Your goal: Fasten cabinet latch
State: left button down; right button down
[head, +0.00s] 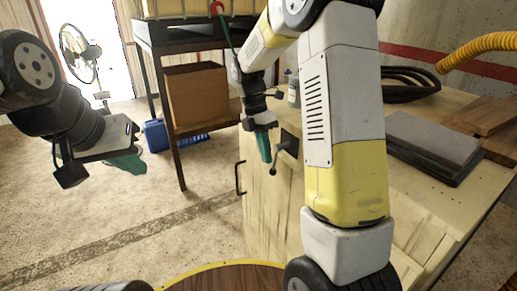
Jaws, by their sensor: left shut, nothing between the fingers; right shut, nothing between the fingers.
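The light wooden cabinet (263,212) stands right of centre, partly hidden behind my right arm. Its latch (288,145) is a dark plate with a small grey lever that angles down to a knob, near the top of the cabinet face. A black bar handle (239,178) is on the cabinet's left edge. My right gripper (264,156) has teal fingers, is shut and empty, and points down just left of the latch lever. I cannot tell whether it touches the lever. My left gripper (133,165) is shut and empty, over open floor at the left.
On the cabinet top lie a dark grey slab stack (432,141), brown boards (484,115) and a black coiled hose (408,82). A yellow hose (480,47) hangs at the right. A metal rack with a cardboard box (197,95) stands behind.

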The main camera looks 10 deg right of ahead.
jog(key=shift+s+d+f, duration=0.1)
jog(key=shift+s+d, duration=0.1)
jog(key=shift+s, duration=0.15)
jog(key=shift+s+d+f+g+h, duration=0.2)
jog(key=shift+s+f+g+h, duration=0.15)
jog(key=shift+s+g, duration=0.25)
jog(key=shift+w+a, duration=0.1)
jog(key=shift+w, duration=0.05)
